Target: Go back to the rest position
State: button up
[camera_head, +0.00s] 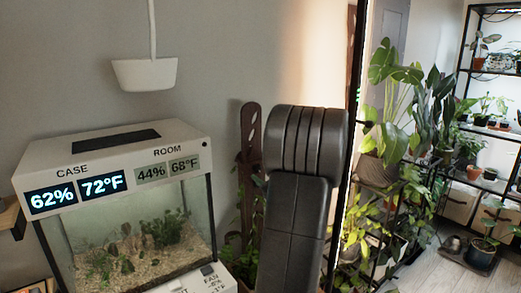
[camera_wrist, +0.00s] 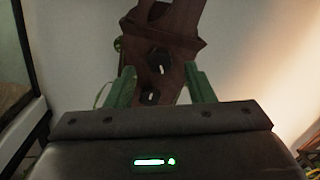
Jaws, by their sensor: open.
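My gripper (camera_wrist: 160,76) shows in the wrist view with its two green fingers spread apart. It is open, and I see nothing held between the fingers. A brown wooden piece (camera_wrist: 180,22) with dark round spots shows beyond and between the fingers; I cannot tell how far off it is. In the head view my dark arm stands upright in the middle and my gripper is not visible. A brown upright post with holes (camera_head: 250,130) stands just left of the arm, partly hidden by it.
A glass case (camera_head: 140,235) with a white top and lit displays stands at the left. A white lamp (camera_head: 144,74) hangs above it. Potted plants (camera_head: 395,95) and a black shelf rack (camera_head: 462,62) stand at the right. Bare floor (camera_head: 425,272) shows at the lower right.

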jog(key=v, duration=1.1)
jog(key=x, duration=1.3)
jog(key=shift+a, duration=0.1)
jog(key=shift+w+f+n+b, duration=0.15)
jog(key=shift+f+n+b, duration=0.1)
jog(key=shift+n+b, duration=0.15)
jog(key=shift+r+n+b, duration=0.1)
jog(key=shift+n+b, duration=0.5)
jog(key=shift+n, duration=0.4)
jog(key=n+b, duration=0.1)
jog(key=n, duration=0.2)
jog(key=n+y+b, duration=0.1)
jog(key=n, duration=0.4)
jog(key=shift+r+n+b, duration=0.1)
jog(key=shift+n+b, duration=0.2)
jog(key=n+p, duration=0.1)
jog(key=n, duration=0.5)
jog(key=shift+r+g, duration=0.15)
jog(key=shift+g, duration=0.15)
jog(key=n+p, duration=0.2)
jog(key=n, duration=0.1)
jog(key=shift+r+n, duration=0.1)
jog(key=shift+n, duration=0.3)
jog(key=shift+n+p, duration=0.65)
jog(key=shift+n, duration=0.25)
jog(key=shift+g+y, duration=0.3)
